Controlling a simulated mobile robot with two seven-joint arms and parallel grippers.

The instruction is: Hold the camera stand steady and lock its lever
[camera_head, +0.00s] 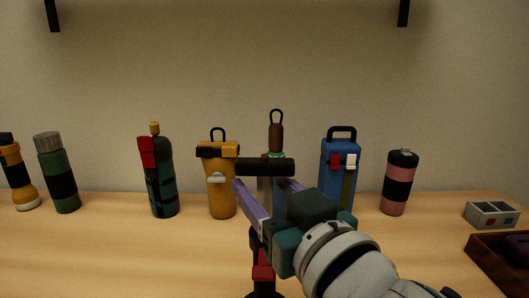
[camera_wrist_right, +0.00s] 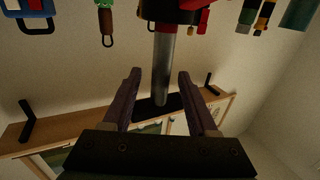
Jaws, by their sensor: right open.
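The camera stand has a black crossbar (camera_head: 265,167) on top and a dark lower part with a red piece (camera_head: 263,272), partly hidden by my right gripper. My right gripper (camera_head: 262,184), with purple fingers, is open. Its fingers (camera_wrist_right: 160,75) lie on either side of the pole in the right wrist view, with gaps visible; I cannot tell the depth exactly. My left gripper is not in view.
Several bottles and flasks stand along the back of the wooden table, including a yellow one (camera_head: 222,190), a blue one (camera_head: 337,175) and a pink-black one (camera_head: 398,190). A grey divided box (camera_head: 491,222) and a dark brown tray (camera_head: 490,262) are at right. The front left is clear.

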